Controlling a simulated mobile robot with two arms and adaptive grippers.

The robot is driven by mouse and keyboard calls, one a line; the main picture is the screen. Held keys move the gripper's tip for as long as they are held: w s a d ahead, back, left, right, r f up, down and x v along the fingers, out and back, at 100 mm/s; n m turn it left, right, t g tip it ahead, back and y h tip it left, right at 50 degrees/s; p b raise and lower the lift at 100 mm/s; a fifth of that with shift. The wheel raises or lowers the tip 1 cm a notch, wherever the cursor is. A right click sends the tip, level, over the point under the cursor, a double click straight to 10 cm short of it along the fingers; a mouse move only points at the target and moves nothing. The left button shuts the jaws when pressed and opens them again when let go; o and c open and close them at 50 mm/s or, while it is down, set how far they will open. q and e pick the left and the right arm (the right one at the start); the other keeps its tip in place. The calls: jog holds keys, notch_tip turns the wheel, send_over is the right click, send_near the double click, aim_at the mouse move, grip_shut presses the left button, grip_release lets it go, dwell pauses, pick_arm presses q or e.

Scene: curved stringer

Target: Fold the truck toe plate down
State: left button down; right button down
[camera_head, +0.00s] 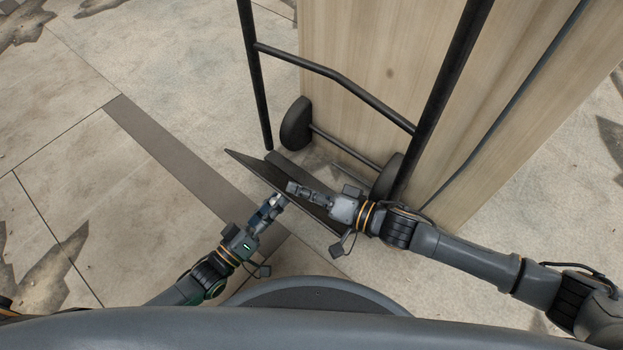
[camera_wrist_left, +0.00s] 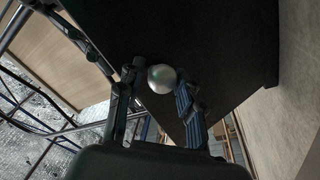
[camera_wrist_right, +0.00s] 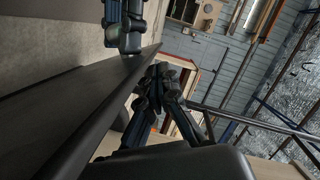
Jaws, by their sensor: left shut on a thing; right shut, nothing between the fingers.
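The truck toe plate (camera_head: 250,166) is a dark flat panel at the foot of the hand truck, tilted up in the head view. It fills the upper middle of the left wrist view (camera_wrist_left: 215,40) and runs along the left of the right wrist view (camera_wrist_right: 75,100). My left gripper (camera_head: 275,202) is at the plate's near side, with its fingers closed around a silver ball knob (camera_wrist_left: 162,78) against the plate. My right gripper (camera_head: 293,188) is shut and empty by the plate's upper edge; its closed fingertips (camera_wrist_right: 160,78) show close to that edge. Exact contact there is unclear.
The black hand truck frame (camera_head: 335,74) stands upright with wheels (camera_head: 296,123) behind the plate. A tall wooden panel or box (camera_head: 375,50) is behind it. Open paved floor (camera_head: 90,190) lies to the left.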

aim_at(293, 200)
pick_arm(q)
jog(key=shift+s+a+f, duration=0.1)
jog(key=shift+f, duration=0.65)
pick_arm(e)
jog(key=shift+s+a+f, duration=0.1)
jog(key=shift+s+f, duration=0.05)
jog(key=shift+f, duration=0.05)
pick_arm(q)
jog(key=shift+r, duration=0.1)
pick_arm(e)
jog(key=shift+s+a+f, duration=0.4)
jog(key=shift+s, duration=0.25)
pick_arm(q)
jog(key=c, duration=1)
grip_release()
jog(key=shift+w, duration=0.2)
pick_arm(e)
jog(key=shift+f, duration=0.1)
pick_arm(q)
jog(key=shift+w+r, duration=0.1)
jog(key=shift+r, duration=0.15)
